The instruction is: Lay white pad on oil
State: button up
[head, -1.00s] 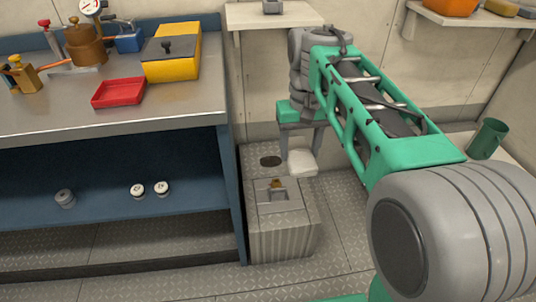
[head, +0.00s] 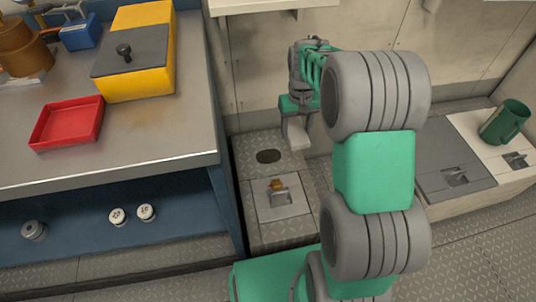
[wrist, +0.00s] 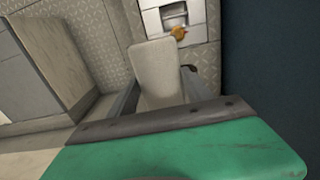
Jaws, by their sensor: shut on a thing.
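The white pad (head: 299,136) is held in my gripper (head: 296,126), above the ledge and to the right of the oil. In the wrist view the pad (wrist: 156,70) stands out between the two fingers of my gripper (wrist: 160,90). The oil (head: 269,156) is a dark oval patch on the grey tread-plate ledge (head: 246,148). The pad and the patch look apart in the head view; the exact height gap is hard to tell.
A latch plate with a brass-coloured piece (head: 276,185) lies in front of the oil. The workbench (head: 150,170) is at left, with a red tray (head: 67,123) and a yellow box (head: 150,30). A green mug (head: 504,122) stands at right on a bench.

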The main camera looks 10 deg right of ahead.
jog(key=d+f, duration=0.3)
jog(key=f, duration=0.6)
jog(key=w+a+f+b, duration=0.3)
jog(key=w+a+f, duration=0.1)
jog(key=f, duration=0.1)
jog(key=w+a+f+b, duration=0.3)
jog(key=w+a+f, duration=0.1)
jog(key=w, duration=0.1)
jog(key=shift+w+a+f, duration=0.3)
jog(key=shift+a+f, duration=0.05)
jog(key=shift+a, duration=0.05)
jog(key=shift+w+a+f+b, duration=0.2)
jog(key=shift+f+b, duration=0.4)
jog(key=shift+f, duration=0.35)
jog(key=shift+w+a+f+b, duration=0.15)
jog(key=shift+f+b, duration=0.4)
jog(key=shift+f, duration=0.4)
jog(key=shift+f, duration=0.15)
jog(key=o, duration=1.4)
jog(key=shift+c, duration=0.2)
